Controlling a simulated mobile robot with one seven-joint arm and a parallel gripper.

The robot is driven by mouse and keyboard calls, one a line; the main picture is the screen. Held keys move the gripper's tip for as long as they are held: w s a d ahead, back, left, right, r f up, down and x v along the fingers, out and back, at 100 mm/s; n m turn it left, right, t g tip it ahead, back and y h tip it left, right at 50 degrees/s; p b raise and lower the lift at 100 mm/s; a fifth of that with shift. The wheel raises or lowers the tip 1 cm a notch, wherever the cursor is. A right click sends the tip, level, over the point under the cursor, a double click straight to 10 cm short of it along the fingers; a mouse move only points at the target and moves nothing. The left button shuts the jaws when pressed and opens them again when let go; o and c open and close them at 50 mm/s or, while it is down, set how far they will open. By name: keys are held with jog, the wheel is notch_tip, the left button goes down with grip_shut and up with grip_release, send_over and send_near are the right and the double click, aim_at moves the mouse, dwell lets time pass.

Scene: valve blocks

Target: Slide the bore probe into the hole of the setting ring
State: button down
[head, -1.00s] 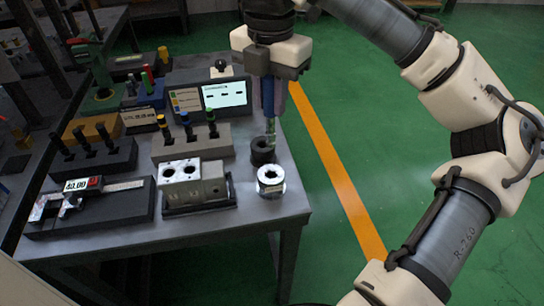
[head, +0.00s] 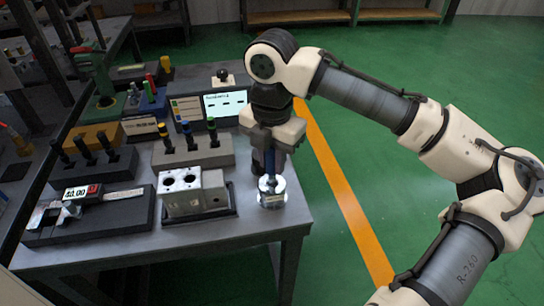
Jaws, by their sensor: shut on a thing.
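The setting ring (head: 271,197), a shiny metal ring with a pale label, stands near the right edge of the bench. The probe's lower end is right at the top of the ring, over its hole. I cannot tell whether the tip is inside the hole, as it is small and the probe covers the opening.
A grey rack (head: 193,152) with several capped tools and a display (head: 225,104) stand behind. Green floor lies open to the right.

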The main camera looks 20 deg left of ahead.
jog(key=shift+f, duration=0.15)
jog(key=c, duration=1.2)
grip_release()
notch_tip(320, 180, up, 12)
jog(key=shift+r+p, duration=0.2)
jog(key=shift+p, duration=0.1)
